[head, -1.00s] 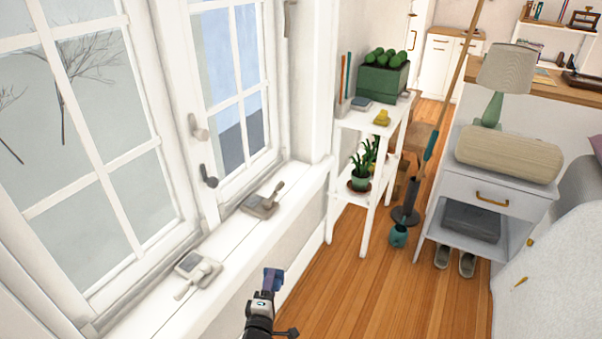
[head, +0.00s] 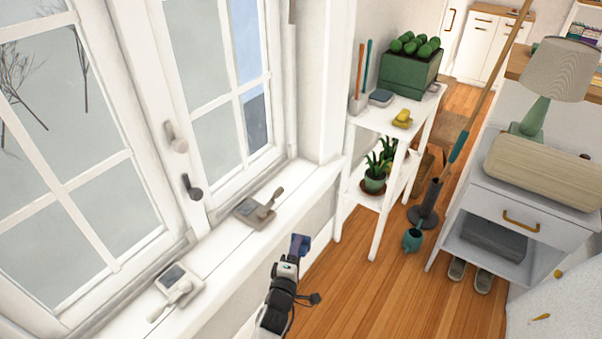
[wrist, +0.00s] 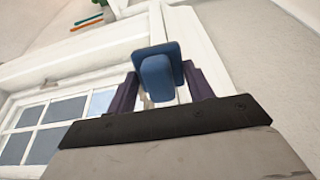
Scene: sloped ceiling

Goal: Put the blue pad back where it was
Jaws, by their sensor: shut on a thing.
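The blue pad (wrist: 157,75) is held between the two dark purple fingers of my gripper (wrist: 160,88) in the wrist view. It has a flat blue plate with a thicker blue block on the near side. In the head view my gripper (head: 300,246) is low in the middle, in front of the wall below the window sill, above the wooden floor. My gripper is shut on the pad and is apart from the shelf and the sill.
A white shelf (head: 383,122) ahead bears a green planter (head: 408,75), a grey-blue item (head: 381,97) and a yellow item (head: 402,118). The window sill (head: 215,265) on the left bears two grey items. A nightstand (head: 511,212) and a leaning pole (head: 487,85) stand on the right.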

